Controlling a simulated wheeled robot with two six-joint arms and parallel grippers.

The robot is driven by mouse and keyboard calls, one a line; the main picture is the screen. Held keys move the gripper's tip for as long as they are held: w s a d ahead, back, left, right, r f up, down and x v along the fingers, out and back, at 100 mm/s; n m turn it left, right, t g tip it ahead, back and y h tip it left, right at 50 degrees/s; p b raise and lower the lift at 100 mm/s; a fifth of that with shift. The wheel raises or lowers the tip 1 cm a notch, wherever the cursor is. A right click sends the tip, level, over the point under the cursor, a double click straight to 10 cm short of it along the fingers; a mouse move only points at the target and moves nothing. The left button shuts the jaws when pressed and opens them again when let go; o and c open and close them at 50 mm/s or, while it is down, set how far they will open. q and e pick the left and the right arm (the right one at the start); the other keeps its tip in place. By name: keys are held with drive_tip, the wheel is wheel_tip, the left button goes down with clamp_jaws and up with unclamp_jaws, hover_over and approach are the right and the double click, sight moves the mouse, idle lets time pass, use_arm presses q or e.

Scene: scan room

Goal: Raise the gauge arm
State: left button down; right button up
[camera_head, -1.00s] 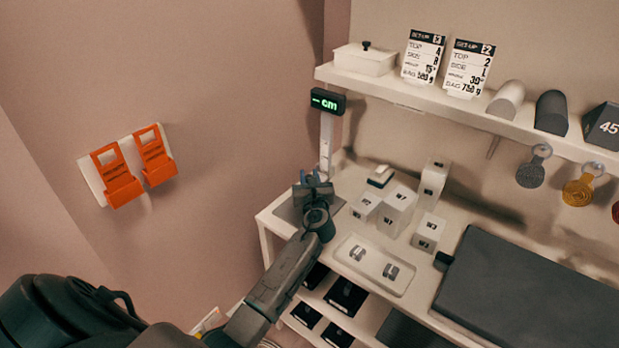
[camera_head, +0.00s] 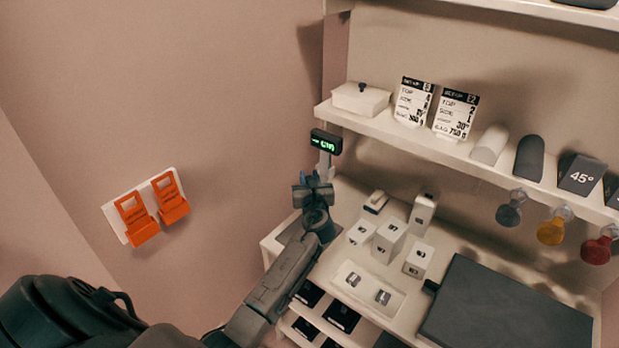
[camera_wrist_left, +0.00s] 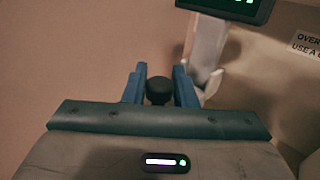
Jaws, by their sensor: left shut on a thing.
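The gauge is a pale post (camera_head: 325,166) topped by a dark display (camera_head: 326,141) with green characters. It stands at the back left of the bench, and the post and display also show in the left wrist view (camera_wrist_left: 205,45). My left gripper (camera_head: 313,182) is in front of the post, below the display. In the left wrist view its blue fingers (camera_wrist_left: 159,88) are shut around a round black knob (camera_wrist_left: 159,91). The gauge arm behind the knob is mostly hidden by the gripper. My right gripper is not in view.
White blocks (camera_head: 389,240) and a tray (camera_head: 355,288) are on the bench to the right, beside a dark grey pad (camera_head: 505,312). A shelf (camera_head: 450,155) with cards and a lidded box (camera_head: 361,98) runs above. Orange holders (camera_head: 152,207) hang on the left wall.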

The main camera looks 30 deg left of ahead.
use_arm(q)
drive_tip(key=shift+w+r, duration=0.1)
drive_tip(key=shift+r, duration=0.2)
drive_tip(key=c, duration=1.2)
unclamp_jaws()
drive_tip(key=shift+f, duration=0.1)
drive_tip(key=shift+s+d+f, duration=0.1)
drive_tip(key=shift+s+d, duration=0.15)
drive_tip(key=shift+s, duration=0.05)
drive_tip(key=b+v, duration=0.2)
drive_tip(key=v, duration=0.8)
drive_tip(key=shift+b, duration=0.4)
